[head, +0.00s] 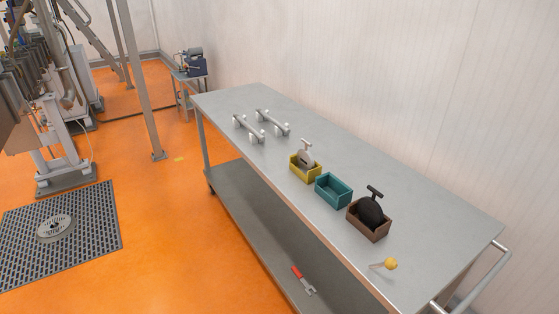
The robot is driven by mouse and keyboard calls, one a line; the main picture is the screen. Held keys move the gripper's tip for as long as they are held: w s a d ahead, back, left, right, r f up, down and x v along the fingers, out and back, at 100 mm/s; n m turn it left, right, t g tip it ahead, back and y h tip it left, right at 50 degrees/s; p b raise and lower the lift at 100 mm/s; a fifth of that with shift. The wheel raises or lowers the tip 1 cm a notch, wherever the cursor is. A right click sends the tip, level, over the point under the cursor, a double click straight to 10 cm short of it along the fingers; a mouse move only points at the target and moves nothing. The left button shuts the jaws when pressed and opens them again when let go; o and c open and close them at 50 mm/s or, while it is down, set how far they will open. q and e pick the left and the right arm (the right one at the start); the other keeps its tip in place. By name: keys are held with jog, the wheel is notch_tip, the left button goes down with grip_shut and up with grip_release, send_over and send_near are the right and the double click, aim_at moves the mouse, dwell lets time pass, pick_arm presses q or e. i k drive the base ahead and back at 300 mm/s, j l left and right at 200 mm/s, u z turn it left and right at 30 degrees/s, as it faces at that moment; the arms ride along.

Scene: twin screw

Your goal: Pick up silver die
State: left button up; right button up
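The silver die (305,158) looks like a round grey disc with a T-shaped handle on top. It stands in a small yellow box (304,176) near the front edge of the metal table (398,185). Its lower part is hidden by the box walls. A similar black disc with a T-handle (371,209) stands in a brown box (369,229). Between these two boxes is an empty teal box (333,191). Neither of my grippers is in view.
Two silver bars on mounts, one (248,129) nearer the front edge and one (272,122) behind, sit at the table's far left. A yellow-knobbed rod (390,264) lies at the near end. A red-handled tool (303,281) lies on the lower shelf. The tabletop's back half is clear.

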aim_at(305, 160)
jog(key=i+j, duration=0.45)
jog(key=i+j+z, duration=0.1)
jog(key=i+j, duration=0.35)
jog(key=i, duration=0.25)
